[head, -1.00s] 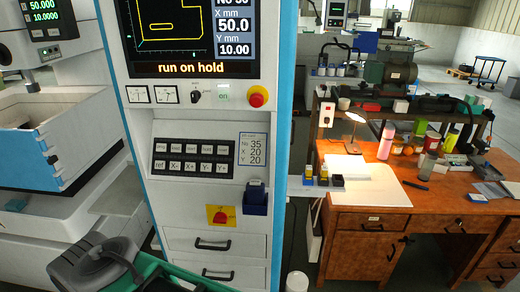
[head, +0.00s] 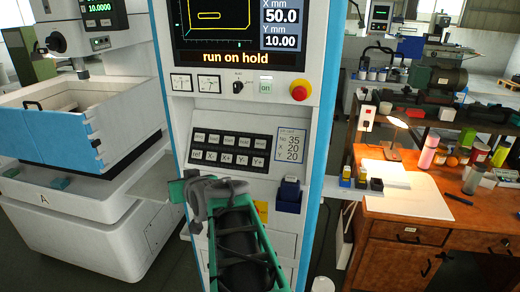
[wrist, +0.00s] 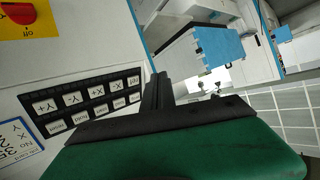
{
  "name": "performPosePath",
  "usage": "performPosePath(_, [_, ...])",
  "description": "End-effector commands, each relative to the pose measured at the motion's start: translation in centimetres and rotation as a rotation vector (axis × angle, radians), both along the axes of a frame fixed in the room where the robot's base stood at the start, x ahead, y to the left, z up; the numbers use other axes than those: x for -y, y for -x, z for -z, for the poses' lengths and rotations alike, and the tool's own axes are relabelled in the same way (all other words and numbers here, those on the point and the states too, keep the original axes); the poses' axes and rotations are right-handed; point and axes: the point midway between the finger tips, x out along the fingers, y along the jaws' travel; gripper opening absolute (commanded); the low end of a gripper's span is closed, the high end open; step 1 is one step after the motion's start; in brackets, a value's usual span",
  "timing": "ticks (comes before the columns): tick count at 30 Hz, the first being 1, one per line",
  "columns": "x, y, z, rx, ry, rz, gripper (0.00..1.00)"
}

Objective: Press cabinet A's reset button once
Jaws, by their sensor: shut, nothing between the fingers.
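The control cabinet (head: 318,150), a white cabinet with blue edges, fills the middle of the head view. Its screen (head: 240,25) reads "run on hold". A black keypad (head: 230,148) with two rows of white keys is on its sloped panel. My gripper (wrist: 158,82) is shut and empty, beside the keypad's "ref" end in the wrist view. In the head view my arm hides the fingertips.
A red knob (head: 300,92) and a green "on" button (head: 265,86) sit above the keypad. A red off switch (wrist: 17,12) is on a yellow plate below it. A dark blue box (head: 289,197) sticks out at right. A machine marked A (head: 43,198) stands left.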

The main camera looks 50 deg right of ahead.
Motion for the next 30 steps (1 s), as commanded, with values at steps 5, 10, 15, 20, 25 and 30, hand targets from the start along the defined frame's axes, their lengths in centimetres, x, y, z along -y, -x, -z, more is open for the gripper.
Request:
performPosePath(5, [11.5,3.4,-3.5,0.273,0.069,0.216,0.0])
performPosePath(10, [17.6,7.7,-6.4,0.447,0.135,0.347,0.0])
performPosePath(15, [19.3,9.3,-7.4,0.504,0.161,0.386,0.0])
performPosePath(20, [19.3,9.3,-7.5,0.504,0.161,0.386,0.0])
performPosePath(25, [19.4,9.2,-7.3,0.503,0.161,0.386,0.0])
performPosePath(30, [20.6,8.7,-6.2,0.501,0.16,0.385,0.0])
